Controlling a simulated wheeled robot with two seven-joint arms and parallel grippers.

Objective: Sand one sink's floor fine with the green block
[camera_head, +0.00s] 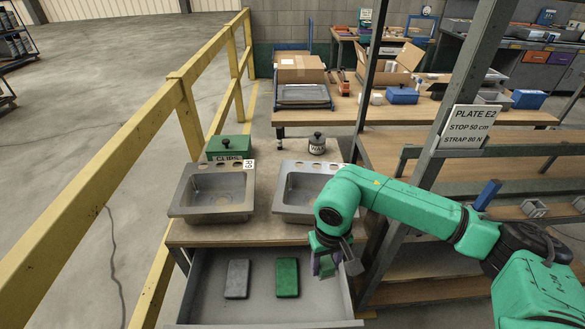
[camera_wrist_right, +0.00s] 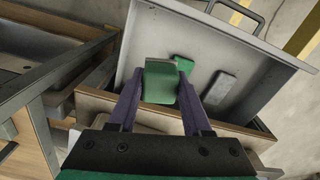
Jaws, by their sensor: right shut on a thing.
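My right gripper (camera_head: 326,264) is over the right end of the open drawer, just in front of the right sink. In the right wrist view its purple fingers (camera_wrist_right: 160,108) are shut on a green block-like piece (camera_wrist_right: 160,80), which is mostly hidden in the head view. Another green block (camera_head: 287,277) lies flat in the drawer; it also shows in the wrist view (camera_wrist_right: 184,64). The left sink (camera_head: 180,197) and right sink (camera_head: 283,205) stand side by side on the bench; my arm covers part of the right one. My left gripper is out of view.
A grey block (camera_head: 237,279) lies beside the green one in the drawer (camera_head: 210,312). A green clips box (camera_head: 228,147) and a dark-lidded jar (camera_head: 317,143) stand behind the sinks. A yellow rail (camera_head: 130,140) runs along the left, and a metal post (camera_head: 455,95) stands at right.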

